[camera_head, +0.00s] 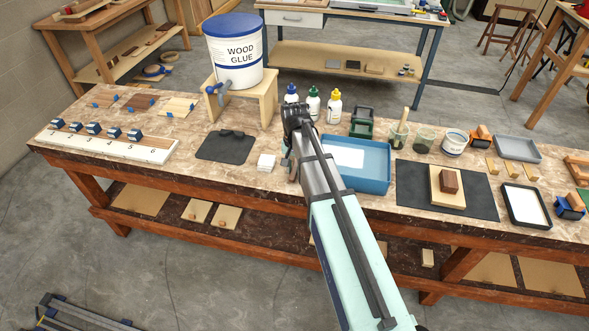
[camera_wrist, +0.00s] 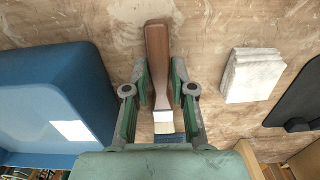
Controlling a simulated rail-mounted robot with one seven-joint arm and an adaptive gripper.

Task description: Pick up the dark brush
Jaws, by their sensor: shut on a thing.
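The blue tray (camera_head: 372,183) stands close on the right. A white stack of pads (camera_head: 266,162) and a dark mat (camera_head: 227,148) lie to the left. Three glue bottles (camera_head: 313,103) and a wooden stand (camera_head: 258,98) with a glue bucket (camera_head: 234,50) are behind.

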